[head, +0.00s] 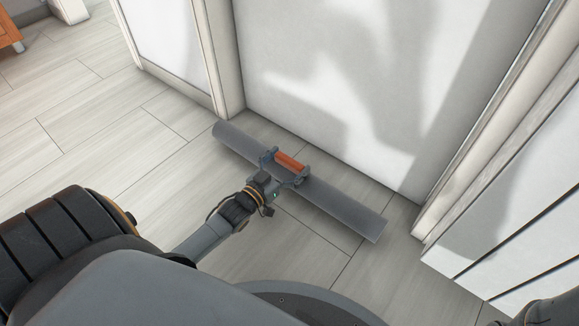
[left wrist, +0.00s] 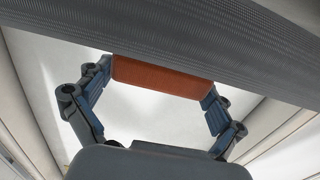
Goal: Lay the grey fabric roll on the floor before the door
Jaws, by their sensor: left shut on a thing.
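The grey fabric roll (head: 340,207) is a long, thin cylinder. It lies slantwise in the head view, close in front of the white door (head: 330,70) and roughly along its foot. An orange-red grip (head: 290,160) sits at its middle. My left gripper (head: 287,167) is shut on this grip, with a finger at each end. The left wrist view shows the grip (left wrist: 160,78) between the fingers and the ribbed roll (left wrist: 200,38) across the top. I cannot tell whether the roll touches the floor (head: 130,150). My right gripper is not in view.
A white door frame post (head: 218,60) stands left of the door. A frame and panelled wall (head: 520,190) stand at the right, near the roll's right end. A wooden piece of furniture (head: 9,32) is at the far left. The tiled floor at left is clear.

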